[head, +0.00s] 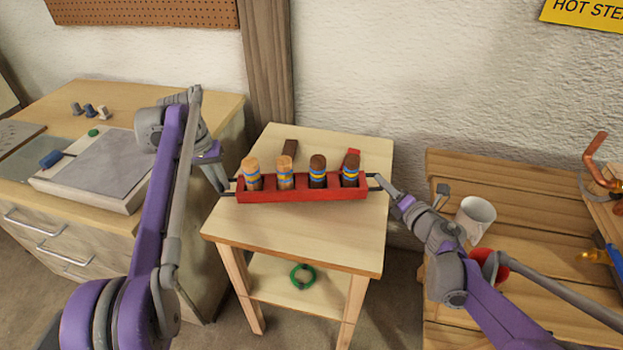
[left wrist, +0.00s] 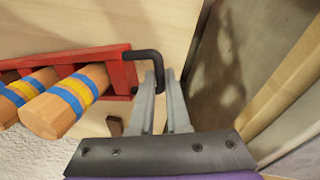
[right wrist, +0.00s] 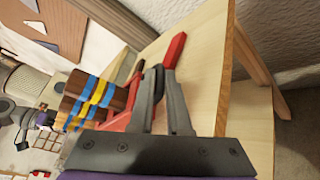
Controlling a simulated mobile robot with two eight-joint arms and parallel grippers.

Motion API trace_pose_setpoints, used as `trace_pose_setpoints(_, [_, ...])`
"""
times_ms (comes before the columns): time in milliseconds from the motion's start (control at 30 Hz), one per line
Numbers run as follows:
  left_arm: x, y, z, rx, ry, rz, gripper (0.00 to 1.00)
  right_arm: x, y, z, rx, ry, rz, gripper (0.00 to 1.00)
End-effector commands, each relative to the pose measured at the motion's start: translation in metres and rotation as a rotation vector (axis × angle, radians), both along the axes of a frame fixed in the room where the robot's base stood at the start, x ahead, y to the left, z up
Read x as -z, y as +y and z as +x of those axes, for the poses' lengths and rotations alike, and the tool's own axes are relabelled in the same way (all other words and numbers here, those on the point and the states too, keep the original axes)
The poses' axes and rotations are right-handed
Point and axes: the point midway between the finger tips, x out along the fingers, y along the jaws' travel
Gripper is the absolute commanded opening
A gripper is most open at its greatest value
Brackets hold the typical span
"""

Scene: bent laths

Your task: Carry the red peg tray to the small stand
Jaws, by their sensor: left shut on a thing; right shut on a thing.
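The red peg tray (head: 300,195) is over the top of the small stand (head: 290,237), roughly level in the head view. I cannot tell whether it touches the top. It holds two light and two dark wooden pegs with blue and yellow bands, all upright in the tray. My left gripper (head: 228,188) is shut on the tray's left black handle, which shows clearly in the left wrist view (left wrist: 150,55). My right gripper (head: 379,183) is shut on the right handle; the fingers partly hide that grip in the right wrist view.
A brown block (head: 290,147) and a red piece (head: 353,154) show on the stand behind the tray. A green ring (head: 303,277) lies on its lower shelf. A drawer cabinet (head: 50,235) stands left; a slatted bench (head: 520,220) with a white mug (head: 475,217) stands right.

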Motion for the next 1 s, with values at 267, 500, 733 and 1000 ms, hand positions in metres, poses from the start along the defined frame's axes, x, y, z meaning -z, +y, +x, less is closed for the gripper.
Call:
trace_pose_setpoints(267, [0.01, -0.002, 0.0, 0.001, 0.0, -0.004, 0.0, 0.01, 0.002, 0.0, -0.005, 0.0, 0.002, 0.0])
trace_pose_setpoints(500, [0.023, -0.002, 0.0, 0.001, 0.0, -0.004, 0.0, 0.023, 0.002, 0.0, -0.005, -0.001, 0.001, 0.0])
trace_pose_setpoints(733, [0.035, -0.003, 0.0, 0.001, 0.0, -0.004, 0.0, 0.036, 0.002, 0.0, -0.005, 0.0, 0.002, 0.0])
trace_pose_setpoints(1000, [0.042, -0.002, 0.0, 0.001, 0.0, -0.003, 0.38, 0.042, 0.002, 0.0, -0.005, 0.0, 0.001, 0.38])
